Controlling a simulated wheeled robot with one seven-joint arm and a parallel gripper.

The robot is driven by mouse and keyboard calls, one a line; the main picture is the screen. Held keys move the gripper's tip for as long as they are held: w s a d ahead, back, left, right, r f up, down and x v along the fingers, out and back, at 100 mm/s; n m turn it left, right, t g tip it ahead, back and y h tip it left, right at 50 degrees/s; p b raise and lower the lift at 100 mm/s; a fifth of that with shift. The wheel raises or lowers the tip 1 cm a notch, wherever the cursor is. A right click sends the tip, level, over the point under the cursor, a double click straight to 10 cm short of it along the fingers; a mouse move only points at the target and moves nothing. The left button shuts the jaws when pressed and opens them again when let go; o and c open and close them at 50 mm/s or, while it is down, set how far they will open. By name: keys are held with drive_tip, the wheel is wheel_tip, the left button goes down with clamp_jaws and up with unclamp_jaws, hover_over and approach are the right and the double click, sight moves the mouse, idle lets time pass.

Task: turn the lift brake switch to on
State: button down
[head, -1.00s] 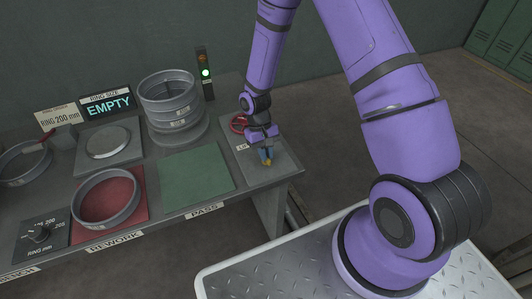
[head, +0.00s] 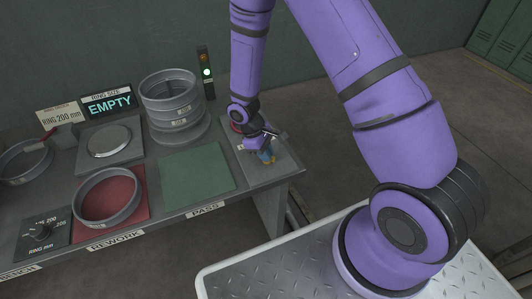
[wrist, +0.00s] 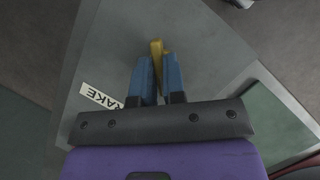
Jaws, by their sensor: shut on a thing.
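The lift brake switch sits on a grey plate (head: 282,170) at the right end of the bench. Its yellow handle (wrist: 156,47) shows between and just past my blue fingertips in the wrist view. My gripper (wrist: 160,75) is shut on this handle, low over the plate. In the head view my gripper (head: 266,156) hides most of the switch. A white label (wrist: 100,96) reading "...RAKE" lies on the plate, partly covered by my gripper. The switch's on and off marks cannot be seen.
A red part (head: 236,127) shows partly behind my wrist. A green pad (head: 196,175) lies left of the plate, with stacked grey rings (head: 170,98) behind it. The bench's right edge is close by.

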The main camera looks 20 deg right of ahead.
drive_tip(key=shift+s+f, duration=0.2)
drive_tip(key=shift+s, duration=0.15)
drive_tip(key=c, duration=1.2)
unclamp_jaws()
drive_tip(key=shift+w, duration=0.1)
drive_tip(key=shift+w+r, duration=0.1)
drive_tip(key=shift+r, duration=0.05)
drive_tip(key=shift+w+r, duration=0.1)
drive_tip(key=shift+r, duration=0.15)
drive_tip(key=v, duration=1)
drive_tip(key=shift+a, duration=0.15)
drive_tip(key=shift+r, duration=0.1)
